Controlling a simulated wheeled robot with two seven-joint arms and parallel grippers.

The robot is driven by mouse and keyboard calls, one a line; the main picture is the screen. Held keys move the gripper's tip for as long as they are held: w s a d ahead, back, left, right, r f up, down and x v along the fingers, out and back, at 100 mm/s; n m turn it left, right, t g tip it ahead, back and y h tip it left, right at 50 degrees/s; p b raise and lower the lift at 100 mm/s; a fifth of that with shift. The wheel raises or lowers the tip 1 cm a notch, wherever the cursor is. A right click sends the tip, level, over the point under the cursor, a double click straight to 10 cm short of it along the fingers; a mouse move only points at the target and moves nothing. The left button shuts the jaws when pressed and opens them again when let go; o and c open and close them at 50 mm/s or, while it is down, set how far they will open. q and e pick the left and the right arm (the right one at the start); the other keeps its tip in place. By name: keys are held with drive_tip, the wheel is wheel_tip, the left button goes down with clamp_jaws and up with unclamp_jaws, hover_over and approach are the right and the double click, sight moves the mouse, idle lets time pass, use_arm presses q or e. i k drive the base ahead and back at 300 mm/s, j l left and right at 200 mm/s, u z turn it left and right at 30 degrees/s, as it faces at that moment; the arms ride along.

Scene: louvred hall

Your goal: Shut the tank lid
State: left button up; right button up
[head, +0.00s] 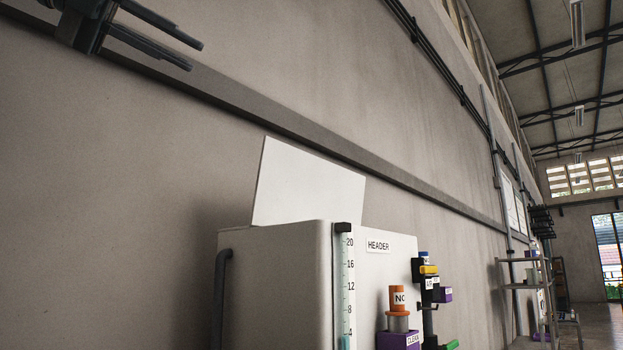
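The tank (275,285) is a pale box with a HEADER label and a level scale on its front, low in the middle of the head view. Its white lid (308,185) stands raised at the back of the tank top, close to the wall, so the tank is open. My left gripper (196,56) is at the top left, above and to the left of the lid and well apart from it. Its two dark fingers are spread with nothing between them. My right gripper is out of view. The inside of the tank is hidden.
A grey pipe (220,290) runs down the tank's left side. Orange, purple and black fittings (398,310) are on and beside its right front. A wall rail (300,128) passes behind the lid. Shelving (525,285) stands far right. The space above the tank is clear.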

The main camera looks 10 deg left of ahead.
sight(293, 184)
drive_tip(key=i, duration=1.1)
